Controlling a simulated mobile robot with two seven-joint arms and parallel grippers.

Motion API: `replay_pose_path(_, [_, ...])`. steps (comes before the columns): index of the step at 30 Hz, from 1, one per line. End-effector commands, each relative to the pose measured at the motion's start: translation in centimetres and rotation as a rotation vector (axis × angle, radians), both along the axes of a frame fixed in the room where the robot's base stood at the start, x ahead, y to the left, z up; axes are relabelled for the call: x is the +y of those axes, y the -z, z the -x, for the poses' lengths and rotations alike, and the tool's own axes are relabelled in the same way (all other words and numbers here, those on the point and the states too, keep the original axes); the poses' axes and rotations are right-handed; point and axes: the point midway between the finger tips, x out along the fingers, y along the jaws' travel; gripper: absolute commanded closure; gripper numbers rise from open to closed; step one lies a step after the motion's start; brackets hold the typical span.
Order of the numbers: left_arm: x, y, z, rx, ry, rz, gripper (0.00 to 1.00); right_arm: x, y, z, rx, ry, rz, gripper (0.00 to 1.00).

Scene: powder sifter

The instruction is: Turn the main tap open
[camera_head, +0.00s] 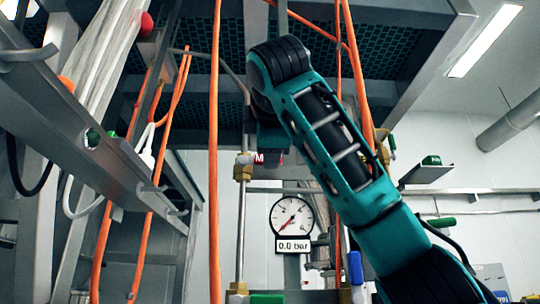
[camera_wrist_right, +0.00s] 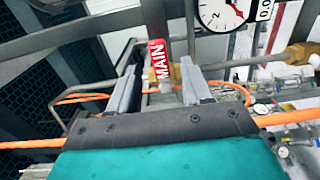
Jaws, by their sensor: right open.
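The main tap has a red handle marked MAIN (camera_wrist_right: 159,62) in the right wrist view, with brass fittings behind it. A small part of the red handle (camera_head: 259,158) shows in the head view, mostly hidden by my right wrist. My right gripper (camera_wrist_right: 160,82) is open, with one finger on each side of the picture of the handle. I cannot tell whether either finger touches it. In the head view my right arm rises from the lower right and bends down at the tap, and its fingers are hidden. My left gripper is not in view.
A pressure gauge (camera_head: 292,216) with a 0.0 bar label (camera_head: 293,245) is below the tap. Orange hoses (camera_head: 215,120) hang nearby. A brass fitting (camera_head: 243,166) sits on a pipe to the left. Grey steel beams (camera_head: 85,135) fill the left side.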

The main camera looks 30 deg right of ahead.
Motion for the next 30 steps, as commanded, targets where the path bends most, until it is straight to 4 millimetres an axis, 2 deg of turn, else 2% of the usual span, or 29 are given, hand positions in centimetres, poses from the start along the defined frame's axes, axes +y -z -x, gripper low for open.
replay_pose_path(3, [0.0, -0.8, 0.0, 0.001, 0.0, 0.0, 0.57, -1.4, -0.2, -2.1, 0.003, 0.003, -0.002, 0.51])
replay_pose_path(9, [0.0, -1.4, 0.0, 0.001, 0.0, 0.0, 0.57, -2.7, -0.1, -4.3, 0.001, 0.002, -0.001, 0.51])
replay_pose_path(21, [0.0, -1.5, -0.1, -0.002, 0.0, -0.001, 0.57, -3.1, 0.0, -5.1, -0.001, -0.001, 0.001, 0.51])
replay_pose_path(23, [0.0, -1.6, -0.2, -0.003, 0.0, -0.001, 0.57, -3.1, 0.0, -5.0, -0.001, -0.001, 0.001, 0.55])
replay_pose_path(30, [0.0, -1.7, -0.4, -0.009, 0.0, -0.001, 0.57, -3.1, 0.0, -5.0, -0.001, 0.0, 0.001, 0.78])
